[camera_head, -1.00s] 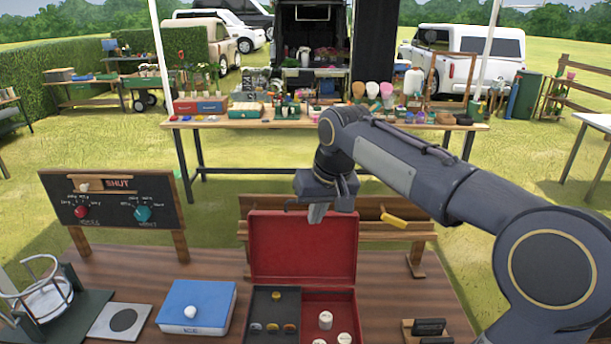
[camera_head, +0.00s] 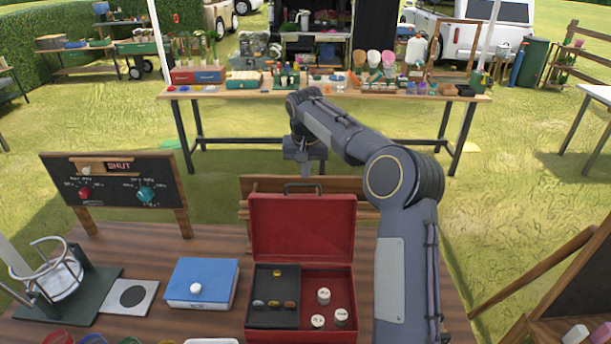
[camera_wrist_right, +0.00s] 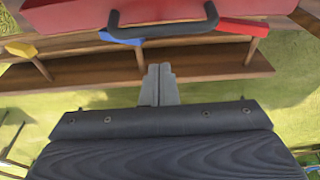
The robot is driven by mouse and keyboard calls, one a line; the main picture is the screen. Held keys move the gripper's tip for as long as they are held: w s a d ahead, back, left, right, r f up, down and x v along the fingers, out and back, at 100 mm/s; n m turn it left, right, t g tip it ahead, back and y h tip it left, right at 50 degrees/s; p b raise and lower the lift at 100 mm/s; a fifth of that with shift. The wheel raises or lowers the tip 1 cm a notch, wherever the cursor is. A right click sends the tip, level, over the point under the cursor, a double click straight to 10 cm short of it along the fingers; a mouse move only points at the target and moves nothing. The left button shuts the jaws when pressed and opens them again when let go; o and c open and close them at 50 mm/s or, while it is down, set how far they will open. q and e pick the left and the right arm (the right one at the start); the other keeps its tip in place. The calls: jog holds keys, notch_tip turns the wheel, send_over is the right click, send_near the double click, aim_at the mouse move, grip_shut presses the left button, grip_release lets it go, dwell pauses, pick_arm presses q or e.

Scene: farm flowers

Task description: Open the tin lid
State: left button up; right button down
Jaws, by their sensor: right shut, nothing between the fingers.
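A red tin (camera_head: 341,308) stands on the wooden table with its lid (camera_head: 302,228) raised upright. A dark handle (camera_head: 304,188) sits at the lid's top edge and also shows in the right wrist view (camera_wrist_right: 163,28). Inside are a dark tray with small coloured pieces and several white round pieces. My right gripper (camera_head: 307,172) is behind and above the raised lid, its fingers together and empty. In the right wrist view its fingers (camera_wrist_right: 160,75) point towards the handle, apart from it. My left gripper is not in view.
A blue box (camera_head: 203,280) with a white knob stands left of the tin. A dial board (camera_head: 115,190) marked SHUT stands at the back left. A wooden rack (camera_wrist_right: 100,72) with coloured pegs is behind the lid. Grass lies beyond the table.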

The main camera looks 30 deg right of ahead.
aim_at(305, 196)
jog(key=s, duration=0.1)
jog(key=s+a+p, duration=0.1)
jog(key=shift+s+a+f, duration=0.2)
jog(key=shift+s+a, duration=0.1)
dwell(0.3)
jog(key=shift+f, duration=0.1)
jog(key=s+a+t+h+b, duration=0.1)
jog(key=s+t+b, duration=0.1)
jog(key=b, duration=0.5)
jog(key=shift+a, duration=0.2)
jog(key=s, duration=0.1)
jog(key=a+r+b, duration=0.1)
jog(key=s, duration=0.1)
jog(key=shift+s+a+r, duration=0.25)
jog(key=shift+s, duration=0.05)
jog(key=shift+d, duration=0.1)
